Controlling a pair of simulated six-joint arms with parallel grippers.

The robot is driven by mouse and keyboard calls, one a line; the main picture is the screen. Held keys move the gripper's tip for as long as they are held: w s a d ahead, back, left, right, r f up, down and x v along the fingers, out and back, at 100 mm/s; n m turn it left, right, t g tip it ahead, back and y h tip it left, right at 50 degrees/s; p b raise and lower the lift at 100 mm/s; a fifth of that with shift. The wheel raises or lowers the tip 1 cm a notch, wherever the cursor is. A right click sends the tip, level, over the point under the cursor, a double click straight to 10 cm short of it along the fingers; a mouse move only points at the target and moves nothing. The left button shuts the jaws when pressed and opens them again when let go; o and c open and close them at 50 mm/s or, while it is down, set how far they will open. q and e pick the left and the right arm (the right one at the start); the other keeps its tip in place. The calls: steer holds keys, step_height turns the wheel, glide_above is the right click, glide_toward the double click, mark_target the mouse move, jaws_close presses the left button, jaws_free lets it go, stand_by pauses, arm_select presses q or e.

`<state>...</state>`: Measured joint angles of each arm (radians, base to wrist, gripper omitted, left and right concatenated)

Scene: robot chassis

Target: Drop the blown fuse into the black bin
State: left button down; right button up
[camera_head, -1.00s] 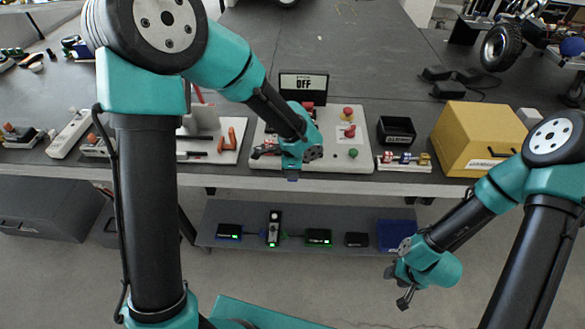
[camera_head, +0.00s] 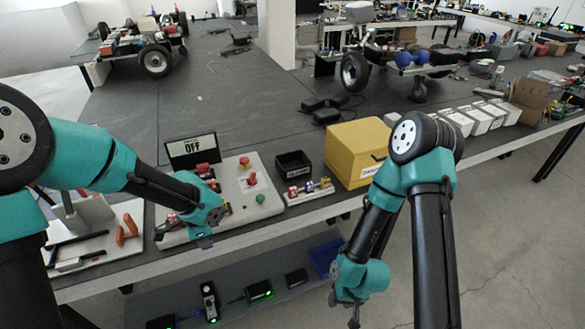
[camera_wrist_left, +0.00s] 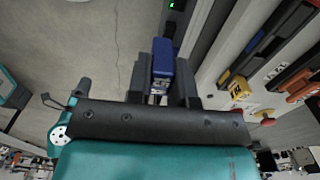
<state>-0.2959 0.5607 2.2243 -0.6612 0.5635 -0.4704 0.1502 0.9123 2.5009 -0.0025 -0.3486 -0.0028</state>
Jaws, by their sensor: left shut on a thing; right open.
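My left gripper (camera_head: 205,240) is shut on a blue fuse (camera_wrist_left: 162,62) with metal prongs, best seen in the left wrist view between the dark jaws. In the head view the gripper hangs by the front edge of the white panel (camera_head: 232,182), and the fuse is mostly hidden. The black bin (camera_head: 294,165), an open box with a white label, stands on the bench right of the panel, apart from the gripper. My right gripper (camera_head: 354,314) is open and empty, low in front of the bench.
A display (camera_head: 193,152) reading OFF stands behind the panel, which carries red buttons (camera_head: 251,180) and a green one. A small white rack (camera_head: 309,191) with coloured parts lies in front of the bin. A yellow box (camera_head: 352,152) stands right of the bin.

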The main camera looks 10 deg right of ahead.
stand_by(0.3)
arm_select(q)
steer(key=w+a+r+n, duration=0.4)
steer(key=w+a+n, duration=0.2)
steer(key=w+n, duration=0.3)
steer(key=n, duration=0.3)
steer(key=shift+a, duration=0.3)
steer(key=shift+d, duration=0.15)
